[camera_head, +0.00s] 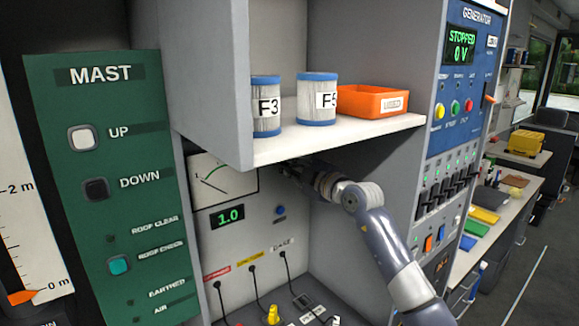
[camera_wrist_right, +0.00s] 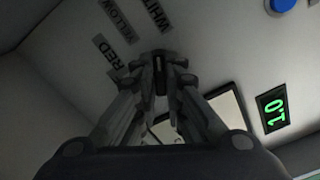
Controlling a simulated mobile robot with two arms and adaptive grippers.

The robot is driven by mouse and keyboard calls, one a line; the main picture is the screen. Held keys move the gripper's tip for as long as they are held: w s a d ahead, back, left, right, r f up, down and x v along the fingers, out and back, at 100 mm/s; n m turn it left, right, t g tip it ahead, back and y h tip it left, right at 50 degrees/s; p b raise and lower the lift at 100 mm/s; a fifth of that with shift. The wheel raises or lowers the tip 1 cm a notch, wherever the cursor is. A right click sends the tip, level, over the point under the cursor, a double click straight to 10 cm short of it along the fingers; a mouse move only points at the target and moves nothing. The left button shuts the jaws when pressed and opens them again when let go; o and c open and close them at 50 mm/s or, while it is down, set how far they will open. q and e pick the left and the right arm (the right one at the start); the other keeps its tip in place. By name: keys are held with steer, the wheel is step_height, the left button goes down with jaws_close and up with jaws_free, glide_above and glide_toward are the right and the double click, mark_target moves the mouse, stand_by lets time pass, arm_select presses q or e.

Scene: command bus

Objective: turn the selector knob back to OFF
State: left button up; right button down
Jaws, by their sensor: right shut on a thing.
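My right gripper (camera_head: 288,170) reaches in under the white shelf, up against the panel beside the analogue meter. In the right wrist view its fingertips (camera_wrist_right: 161,75) are closed on the dark selector knob (camera_wrist_right: 160,57). Only a small part of the knob shows between the fingers. Around it I read the labels RED (camera_wrist_right: 107,55), YELLOW (camera_wrist_right: 118,20) and WHITE (camera_wrist_right: 156,16). No OFF label is visible, and I cannot tell the knob's setting. The gripper and shelf hide the knob in the head view. My left gripper is not in view.
The white shelf (camera_head: 350,140) hangs close above my right gripper and holds two filter canisters and an orange tray (camera_head: 372,101). Below are a green 1.0 display (camera_head: 227,216), a blue button (camera_head: 280,210) and plugged cables. The generator panel (camera_head: 455,130) stands at right.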

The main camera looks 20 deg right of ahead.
steer(key=n, duration=0.5)
steer(key=shift+f+n, duration=0.1)
steer(key=shift+n, duration=0.2)
steer(key=n+b, duration=0.1)
steer(key=n, duration=0.1)
steer(key=shift+n, duration=0.3)
steer(key=n+b, duration=0.1)
steer(key=n, duration=0.1)
steer(key=shift+f+n, duration=0.1)
steer(key=shift+n, duration=0.3)
steer(key=shift+n+b, duration=4.05)
steer(key=shift+n, duration=2.35)
